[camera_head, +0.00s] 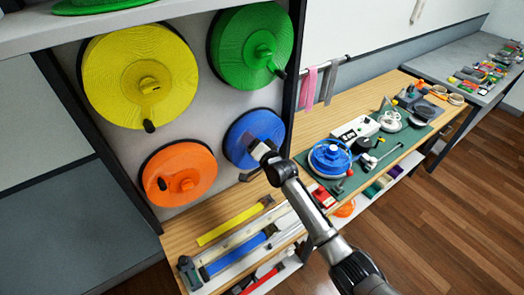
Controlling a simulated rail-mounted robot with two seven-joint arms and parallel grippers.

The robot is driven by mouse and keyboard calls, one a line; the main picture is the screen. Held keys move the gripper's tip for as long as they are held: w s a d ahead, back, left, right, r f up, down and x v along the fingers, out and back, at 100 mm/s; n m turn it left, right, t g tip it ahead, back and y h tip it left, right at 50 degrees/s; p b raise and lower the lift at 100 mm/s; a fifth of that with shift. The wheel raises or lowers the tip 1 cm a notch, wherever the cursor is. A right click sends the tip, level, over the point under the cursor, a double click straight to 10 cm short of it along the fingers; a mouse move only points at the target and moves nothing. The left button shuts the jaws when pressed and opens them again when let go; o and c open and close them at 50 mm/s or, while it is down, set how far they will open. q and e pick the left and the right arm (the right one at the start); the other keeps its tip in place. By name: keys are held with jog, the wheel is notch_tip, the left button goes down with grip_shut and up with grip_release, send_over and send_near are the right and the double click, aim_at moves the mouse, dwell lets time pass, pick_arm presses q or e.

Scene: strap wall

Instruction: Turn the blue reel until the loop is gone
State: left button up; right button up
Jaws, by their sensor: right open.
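The blue reel (244,128) is mounted low on the grey wall panel, right of the orange reel and below the green one. My right gripper (258,150) is at the front of the blue reel, over its lower right part, and hides its middle and handle. The gripper is open; I cannot tell whether it touches the reel. A blue strap (237,256) lies flat in a pale track on the bench below. No loop can be made out from here. My left gripper is not in view.
A yellow reel (120,85), a green reel (238,50) and an orange reel (180,195) surround the blue one. A yellow strap (230,224) lies on the wooden bench (330,112). A blue-topped device (322,153) and tools crowd a green mat to the right.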

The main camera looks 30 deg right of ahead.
jog(key=s+d, duration=0.2)
jog(key=s, duration=1.1)
jog(key=shift+s, duration=0.2)
dwell(0.4)
jog(key=s+a+f+n+g+h, duration=0.15)
jog(key=s+f+n+g, duration=0.3)
jog(key=s, duration=0.85)
jog(key=s+a+f+n+g, duration=0.25)
jog(key=s+f+g, duration=0.3)
jog(key=s, duration=0.75)
jog(key=s+a+f+n+g+h, duration=0.1)
jog(key=s+f+n+g, duration=0.4)
jog(key=s, duration=0.8)
notch_tip(320, 180, up, 17)
jog(key=m+p, duration=0.1)
jog(key=p, duration=1.7)
jog(key=shift+a+t+p, duration=0.15)
jog(key=shift+t+p, duration=0.25)
